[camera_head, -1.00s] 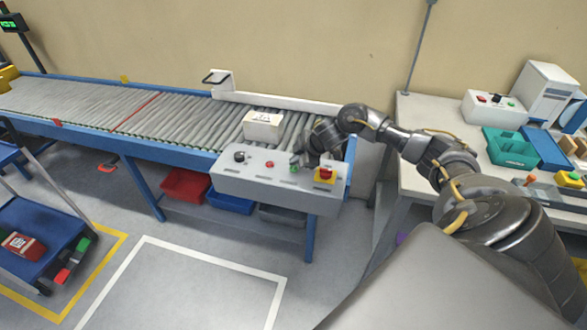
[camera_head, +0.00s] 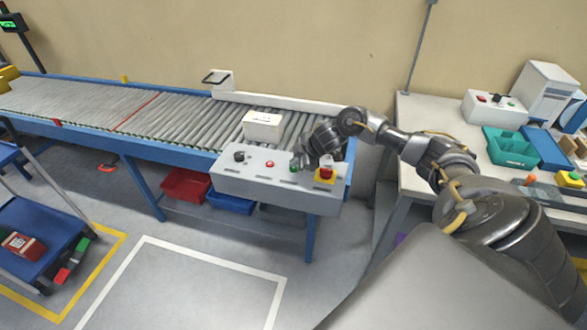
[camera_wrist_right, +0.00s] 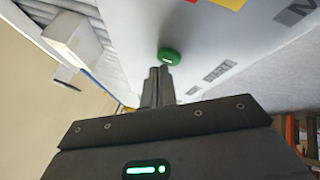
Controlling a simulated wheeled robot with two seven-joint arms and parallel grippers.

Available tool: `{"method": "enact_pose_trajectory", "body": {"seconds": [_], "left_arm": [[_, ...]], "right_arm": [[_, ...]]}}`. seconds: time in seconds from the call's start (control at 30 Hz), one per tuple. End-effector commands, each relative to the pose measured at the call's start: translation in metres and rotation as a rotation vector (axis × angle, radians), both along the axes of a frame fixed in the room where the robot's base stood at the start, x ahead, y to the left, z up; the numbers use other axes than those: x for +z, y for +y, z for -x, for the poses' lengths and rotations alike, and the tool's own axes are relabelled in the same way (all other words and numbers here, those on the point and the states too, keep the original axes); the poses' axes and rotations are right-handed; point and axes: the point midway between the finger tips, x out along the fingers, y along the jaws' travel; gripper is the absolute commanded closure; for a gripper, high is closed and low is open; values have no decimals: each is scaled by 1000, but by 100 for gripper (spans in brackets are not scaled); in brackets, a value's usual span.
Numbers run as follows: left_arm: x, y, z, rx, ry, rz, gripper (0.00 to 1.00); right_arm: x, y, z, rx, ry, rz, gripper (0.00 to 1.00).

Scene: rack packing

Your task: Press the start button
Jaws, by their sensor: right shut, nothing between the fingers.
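The green start button (camera_head: 293,166) is on the sloped top of a grey control box (camera_head: 262,178) at the conveyor's right end. My right gripper (camera_head: 304,164) is shut and empty, with its fingertips just right of the button. In the right wrist view the button (camera_wrist_right: 169,57) shows just past the shut fingertips (camera_wrist_right: 160,70), with a START label (camera_wrist_right: 217,71) beside it. I cannot tell whether the fingertips touch the button. My left gripper is not in view.
A red button (camera_head: 269,165), a black knob (camera_head: 239,157) and a red emergency stop on yellow (camera_head: 325,174) share the box. A white carton (camera_head: 262,125) sits on the rollers close behind. A bench (camera_head: 418,114) stands at the right.

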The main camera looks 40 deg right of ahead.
Motion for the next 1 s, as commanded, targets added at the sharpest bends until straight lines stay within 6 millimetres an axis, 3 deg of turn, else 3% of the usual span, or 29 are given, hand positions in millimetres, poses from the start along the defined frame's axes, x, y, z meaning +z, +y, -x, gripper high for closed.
{"method": "enact_pose_trajectory", "body": {"seconds": [1.0], "left_arm": [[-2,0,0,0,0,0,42]], "right_arm": [[-9,0,0,0,1,0,100]]}}
